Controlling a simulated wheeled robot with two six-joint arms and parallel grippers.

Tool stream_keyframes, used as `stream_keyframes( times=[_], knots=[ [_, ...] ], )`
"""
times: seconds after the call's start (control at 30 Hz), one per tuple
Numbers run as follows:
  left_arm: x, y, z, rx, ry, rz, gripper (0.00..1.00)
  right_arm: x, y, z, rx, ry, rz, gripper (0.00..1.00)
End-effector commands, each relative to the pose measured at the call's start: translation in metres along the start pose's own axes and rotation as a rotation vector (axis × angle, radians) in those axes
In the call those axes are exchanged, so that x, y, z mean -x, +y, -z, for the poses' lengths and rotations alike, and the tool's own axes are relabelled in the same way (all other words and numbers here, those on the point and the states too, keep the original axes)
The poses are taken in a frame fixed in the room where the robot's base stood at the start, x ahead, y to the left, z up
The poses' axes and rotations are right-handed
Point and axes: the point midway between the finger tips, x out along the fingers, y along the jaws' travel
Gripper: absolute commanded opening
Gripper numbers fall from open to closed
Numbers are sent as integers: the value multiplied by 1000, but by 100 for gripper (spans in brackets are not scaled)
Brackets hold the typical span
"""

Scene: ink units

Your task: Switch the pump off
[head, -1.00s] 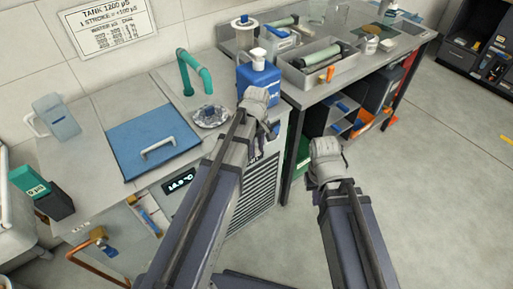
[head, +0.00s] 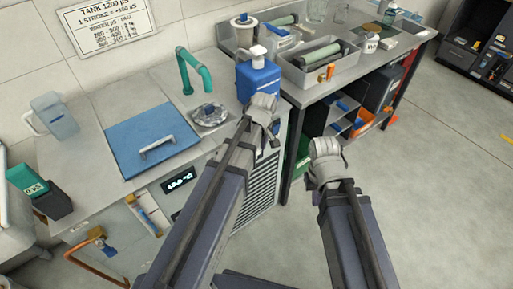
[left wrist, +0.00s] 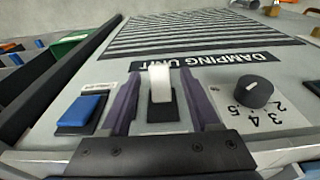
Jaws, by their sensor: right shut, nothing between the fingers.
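The damping unit (left wrist: 210,60) fills the left wrist view, its name upside down. On its front are a blue rocker (left wrist: 85,110) at left, a white lever switch (left wrist: 160,84) on a dark base in the middle, and a black numbered knob (left wrist: 255,91) at right. No label shows which one is the pump's. My left gripper (left wrist: 158,82) is open, with the white lever between its fingers in this view; I cannot tell if they touch it. In the head view the left gripper (head: 272,133) is partly hidden by its wrist. My right gripper (head: 325,150) hangs to the right, its fingertips hidden.
A blue pump bottle (head: 258,80) stands on the counter above the unit. A silver dish (head: 210,115) and green tap (head: 192,70) are to its left. A grey bin with rollers (head: 318,66) is on the right bench. The floor at right is clear.

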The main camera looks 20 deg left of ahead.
Motion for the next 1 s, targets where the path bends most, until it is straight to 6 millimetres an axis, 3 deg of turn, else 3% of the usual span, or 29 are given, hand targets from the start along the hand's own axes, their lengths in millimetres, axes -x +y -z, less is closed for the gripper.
stream_keyframes(
  times=[0.37,1.0],
  knots=[
    [6,0,0,0,0,0,62,6,1,0,0,0,0,0],
    [77,0,0,0,0,0,62,76,7,-4,-1,0,0,0]
  ],
)
